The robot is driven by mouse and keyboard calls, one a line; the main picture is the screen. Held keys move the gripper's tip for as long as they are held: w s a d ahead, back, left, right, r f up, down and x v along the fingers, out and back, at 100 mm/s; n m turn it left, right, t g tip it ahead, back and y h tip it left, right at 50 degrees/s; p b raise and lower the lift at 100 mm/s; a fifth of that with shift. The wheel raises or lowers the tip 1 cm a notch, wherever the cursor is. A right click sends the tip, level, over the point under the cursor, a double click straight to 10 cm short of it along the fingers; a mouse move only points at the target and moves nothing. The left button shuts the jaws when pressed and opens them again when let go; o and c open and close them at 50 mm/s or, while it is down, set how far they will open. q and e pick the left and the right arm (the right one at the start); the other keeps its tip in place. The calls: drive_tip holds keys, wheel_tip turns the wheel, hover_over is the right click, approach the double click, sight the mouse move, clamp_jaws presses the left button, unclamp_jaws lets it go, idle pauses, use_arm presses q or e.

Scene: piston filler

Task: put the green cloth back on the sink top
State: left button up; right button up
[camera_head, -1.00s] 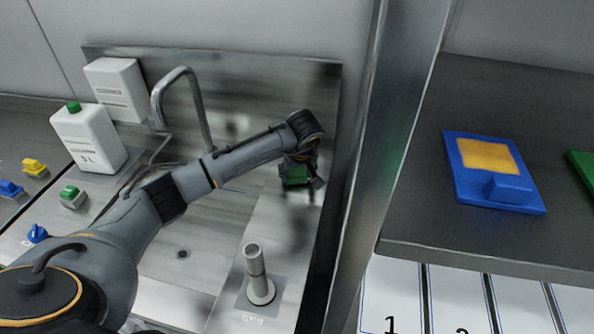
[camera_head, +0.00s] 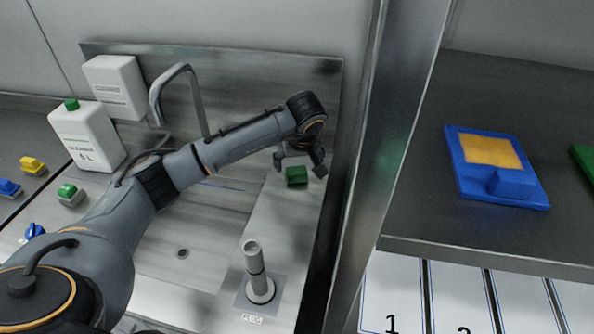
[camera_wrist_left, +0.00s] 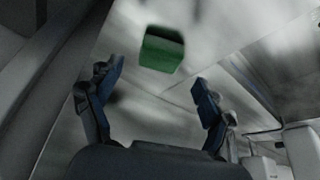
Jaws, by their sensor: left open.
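The green cloth (camera_head: 297,176) is a small folded green block. It rests on the metal sink top (camera_head: 268,222), on the strip right of the basin. My left gripper (camera_head: 300,165) is open just above and behind the cloth, with its fingers spread apart. In the left wrist view the cloth (camera_wrist_left: 162,50) lies beyond the two open fingertips (camera_wrist_left: 160,82), apart from both. My right gripper is not in view.
A grey plug post (camera_head: 258,275) stands on the sink top in front of the cloth. A curved faucet (camera_head: 185,90) and a white jug (camera_head: 88,135) are to the left. A metal post (camera_head: 375,170) and a shelf with a blue-and-yellow item (camera_head: 495,168) are to the right.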

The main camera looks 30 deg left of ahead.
use_arm(q)
drive_tip(key=b+v, duration=0.1)
drive_tip(key=v, duration=0.6)
drive_tip(key=shift+r, duration=0.15)
drive_tip(key=shift+s+d, duration=0.1)
